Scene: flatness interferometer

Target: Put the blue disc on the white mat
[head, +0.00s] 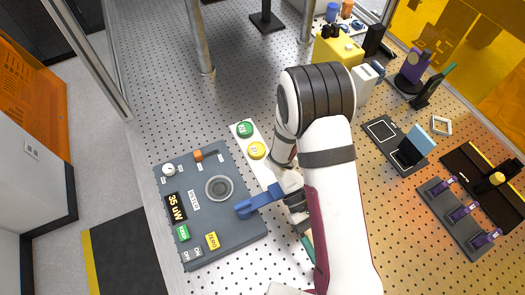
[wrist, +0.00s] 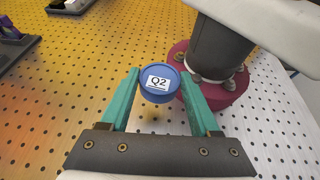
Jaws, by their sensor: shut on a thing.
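In the wrist view, my gripper (wrist: 160,82) has its teal fingers shut on a blue disc (wrist: 159,93) labelled Q2. The disc is held at the fingertips, above the perforated table. In the head view, only a bit of a teal finger shows beside my arm, and the held disc is hidden. The white mat (head: 264,173) is a narrow strip at the centre of the head view. A green disc (head: 245,130) and a yellow disc (head: 257,150) lie on it. My arm covers part of its near end.
A grey meter panel (head: 200,240) with a round well (head: 219,188) and a blue bar (head: 255,203) is left of my arm. To the right are a dark plate with a light blue block (head: 421,139) and a rack with purple items (head: 462,214).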

